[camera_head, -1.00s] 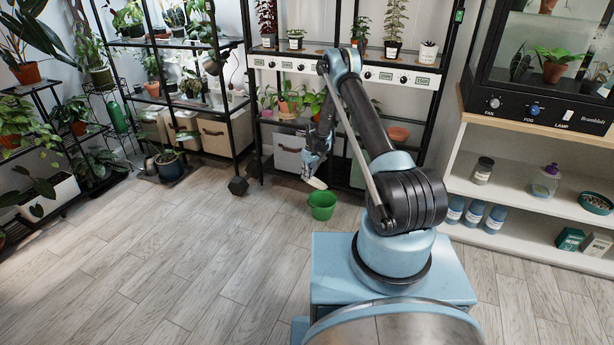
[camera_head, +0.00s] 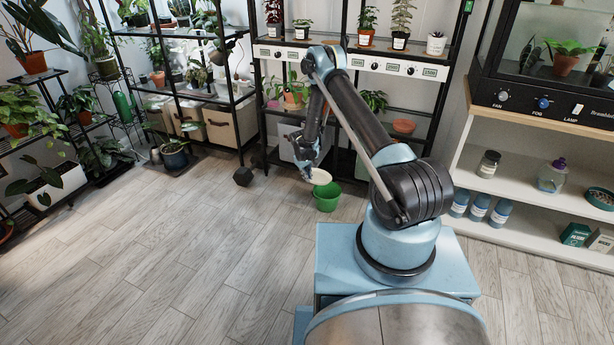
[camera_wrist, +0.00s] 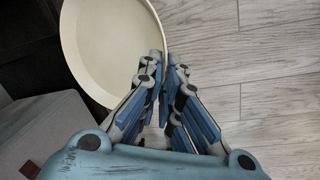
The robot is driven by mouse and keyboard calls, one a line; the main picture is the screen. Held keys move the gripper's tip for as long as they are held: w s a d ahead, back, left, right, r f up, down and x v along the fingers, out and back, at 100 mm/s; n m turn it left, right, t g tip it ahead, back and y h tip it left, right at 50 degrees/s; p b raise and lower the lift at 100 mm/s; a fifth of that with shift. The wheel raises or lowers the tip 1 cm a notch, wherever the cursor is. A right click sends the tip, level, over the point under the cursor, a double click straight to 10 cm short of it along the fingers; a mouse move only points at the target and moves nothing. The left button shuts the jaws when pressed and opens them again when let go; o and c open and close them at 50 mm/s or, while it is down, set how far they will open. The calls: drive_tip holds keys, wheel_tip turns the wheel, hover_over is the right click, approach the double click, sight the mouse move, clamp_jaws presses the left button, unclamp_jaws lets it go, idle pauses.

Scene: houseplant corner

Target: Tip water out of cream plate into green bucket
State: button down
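The cream plate (camera_head: 320,177) is just above the back left rim of the green bucket (camera_head: 326,198); whether they touch I cannot tell. My gripper (camera_head: 308,172) is at the plate's left side. In the wrist view, my gripper (camera_wrist: 165,78) is shut on the rim of the plate (camera_wrist: 108,45), with a finger on each side. The plate's pale inner face shows there, and I cannot make out any water on it. The bucket stands upright on the floor; its inside is mostly hidden, and it does not show in the wrist view.
A black shelf rack with a grey bin (camera_head: 290,141) stands close behind the bucket. A small black object (camera_head: 243,176) lies on the floor to the left. The white shelf unit (camera_head: 540,225) is at the right. The wooden floor at front left is clear.

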drive_tip(key=shift+s+a+t+h, duration=0.2)
drive_tip(key=shift+t+h, duration=0.3)
drive_tip(key=shift+h, duration=0.15)
drive_tip(key=shift+s+a+t+h, duration=0.15)
drive_tip(key=shift+a+t+h, duration=0.05)
drive_tip(key=shift+t+h, duration=0.4)
drive_tip(key=shift+r, duration=0.2)
